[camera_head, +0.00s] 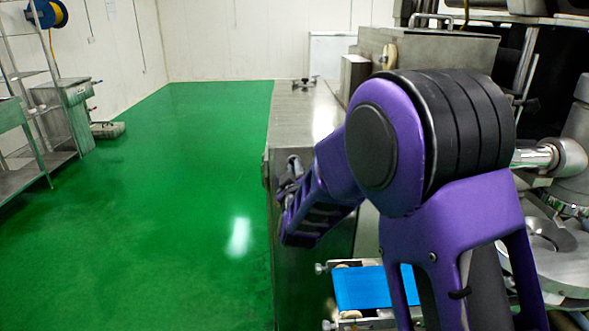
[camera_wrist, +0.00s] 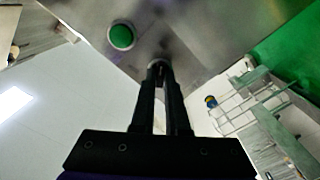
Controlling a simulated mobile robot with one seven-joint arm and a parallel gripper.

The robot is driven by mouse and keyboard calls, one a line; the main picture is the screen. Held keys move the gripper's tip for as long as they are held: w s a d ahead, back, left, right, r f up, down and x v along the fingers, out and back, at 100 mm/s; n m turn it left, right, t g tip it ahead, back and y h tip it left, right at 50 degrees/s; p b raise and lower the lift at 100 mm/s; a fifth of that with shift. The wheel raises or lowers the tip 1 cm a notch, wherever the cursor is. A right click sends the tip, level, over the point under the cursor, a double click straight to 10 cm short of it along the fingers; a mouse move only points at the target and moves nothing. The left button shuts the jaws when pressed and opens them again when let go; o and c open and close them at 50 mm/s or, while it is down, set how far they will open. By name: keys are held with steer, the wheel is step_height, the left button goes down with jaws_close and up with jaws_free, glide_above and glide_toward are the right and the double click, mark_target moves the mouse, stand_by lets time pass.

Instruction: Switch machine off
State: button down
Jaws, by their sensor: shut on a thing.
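The machine's steel cabinet (camera_head: 310,128) stands right of the green floor in the head view. Its panel (camera_wrist: 205,35) fills the top of the wrist view. A round green button (camera_wrist: 121,37) sits on the panel, left of my fingertips and apart from them. My gripper (camera_wrist: 159,72) has its two dark fingers nearly together at the panel, shut on a small knob (camera_wrist: 157,62) that they mostly hide. The knob's setting cannot be read. In the head view my gripper (camera_head: 288,188) is at the cabinet's left end face, partly hidden by my purple arm.
A blue conveyor belt (camera_head: 362,288) lies low beside my arm. Round steel machine parts (camera_head: 555,245) stand at the right. A metal shelf rack (camera_head: 35,130) is at the far left. The green floor (camera_head: 190,190) between is clear.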

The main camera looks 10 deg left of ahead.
steer(key=shift+n, duration=0.3)
steer(key=shift+n+p, duration=1.3)
steer(key=shift+n, duration=7.3)
steer(key=c, duration=0.9)
jaws_free()
